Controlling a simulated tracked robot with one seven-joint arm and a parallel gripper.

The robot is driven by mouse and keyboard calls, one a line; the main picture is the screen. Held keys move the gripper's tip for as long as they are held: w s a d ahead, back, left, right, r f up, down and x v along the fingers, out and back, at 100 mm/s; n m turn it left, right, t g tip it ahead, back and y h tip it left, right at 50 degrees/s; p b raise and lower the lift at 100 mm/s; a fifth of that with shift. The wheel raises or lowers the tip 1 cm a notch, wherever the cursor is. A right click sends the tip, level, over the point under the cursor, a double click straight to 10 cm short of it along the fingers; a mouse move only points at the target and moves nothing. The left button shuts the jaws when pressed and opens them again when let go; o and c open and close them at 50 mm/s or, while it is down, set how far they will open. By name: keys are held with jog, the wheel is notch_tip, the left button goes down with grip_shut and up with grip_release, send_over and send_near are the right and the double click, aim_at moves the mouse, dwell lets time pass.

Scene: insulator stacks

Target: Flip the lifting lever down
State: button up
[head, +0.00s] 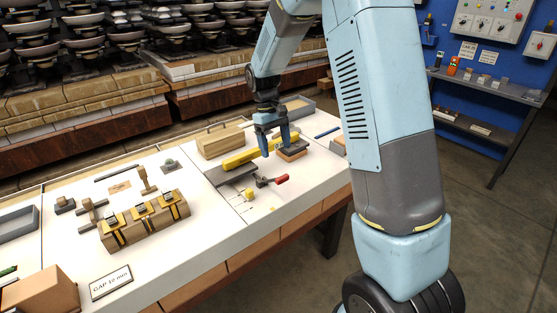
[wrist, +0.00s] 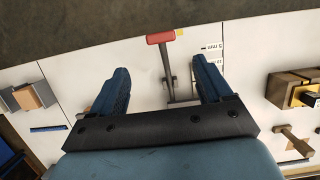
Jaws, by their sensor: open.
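The lifting lever (head: 281,180) has a red handle and a grey metal bracket at its left end. It sits on the white table, and its handle points right in the head view. Whether the handle is raised or lying flat is hard to tell. In the wrist view the red handle (wrist: 160,38) lies beyond the fingertips, and its grey shaft runs back between the fingers. My gripper (head: 275,148) points down above the table, behind the lever in the head view. Its blue fingers (wrist: 162,72) are spread wide and hold nothing.
A yellow bar (head: 246,159) and a grey plate lie left of the gripper. A dark-topped block (head: 292,150) stands close on its right. A wooden block with clamps (head: 145,220) and a "GAP 10 mm" sign (head: 111,282) are at the left.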

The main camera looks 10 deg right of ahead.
jog(key=shift+v, duration=1.45)
jog(key=s+d+r+m+t+y, duration=0.1)
jog(key=s+d+r+t, duration=0.15)
jog(key=s+r, duration=0.45)
jog(key=s+d+r+m+t, duration=0.2)
jog(key=s+d+r, duration=0.2)
jog(key=s+r, duration=0.35)
jog(key=s+d+r+m+t, duration=0.1)
jog(key=s+t, duration=0.1)
jog(key=s, duration=0.5)
jog(key=s+d+r+m+t, duration=0.1)
jog(key=s+t, duration=0.1)
jog(key=s, duration=0.6)
jog(key=shift+s+d+r, duration=0.2)
jog(key=shift+d+r, duration=0.1)
jog(key=shift+r, duration=0.1)
